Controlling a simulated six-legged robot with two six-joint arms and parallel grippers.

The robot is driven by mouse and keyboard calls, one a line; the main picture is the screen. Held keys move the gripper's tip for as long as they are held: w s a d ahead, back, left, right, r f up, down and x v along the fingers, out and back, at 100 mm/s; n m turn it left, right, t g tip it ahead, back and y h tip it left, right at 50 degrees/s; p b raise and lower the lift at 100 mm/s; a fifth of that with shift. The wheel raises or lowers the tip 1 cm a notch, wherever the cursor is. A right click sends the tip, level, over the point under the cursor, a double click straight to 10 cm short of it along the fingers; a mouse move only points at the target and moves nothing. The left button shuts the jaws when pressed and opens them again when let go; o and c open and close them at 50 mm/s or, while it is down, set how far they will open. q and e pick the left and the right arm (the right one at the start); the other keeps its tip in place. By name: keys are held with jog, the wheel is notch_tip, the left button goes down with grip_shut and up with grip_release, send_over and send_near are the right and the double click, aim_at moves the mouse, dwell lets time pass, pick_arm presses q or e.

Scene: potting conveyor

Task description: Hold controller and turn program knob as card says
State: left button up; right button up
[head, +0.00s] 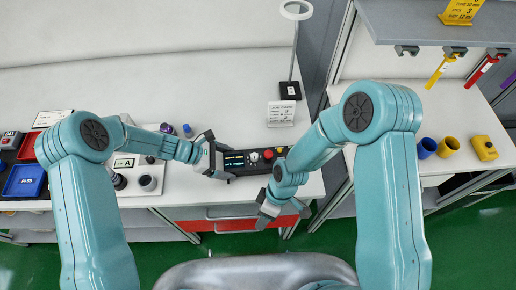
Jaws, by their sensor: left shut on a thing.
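The controller (254,160) is a dark box on the white bench, with a small lit screen at its left and a red round part, a pale one and others to the right. My left gripper (217,158) is shut on its left end. My right forearm hides the controller's right end.
A lamp (294,52) on a thin pole stands behind the card. Red and blue bins (24,180) are at the far left. Red drawers (240,224) are below the front edge. The bench behind the controller is mostly clear.

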jog(key=w+a+r+n, duration=0.1)
jog(key=n, duration=0.1)
jog(key=w+a+r+n, duration=0.1)
jog(key=n, duration=0.1)
jog(key=w+a+r+n, duration=0.1)
jog(key=w+r+n, duration=0.1)
jog(key=shift+a+n+g+h, duration=0.25)
jog(key=shift+n+g+h, duration=0.05)
jog(key=shift+n+g, duration=0.1)
jog(key=n+t+y, duration=0.2)
send_near(255, 156)
jog(key=shift+h, duration=0.3)
jog(key=x, duration=0.8)
jog(key=shift+a+f, duration=0.15)
jog(key=shift+a, duration=0.2)
grip_shut()
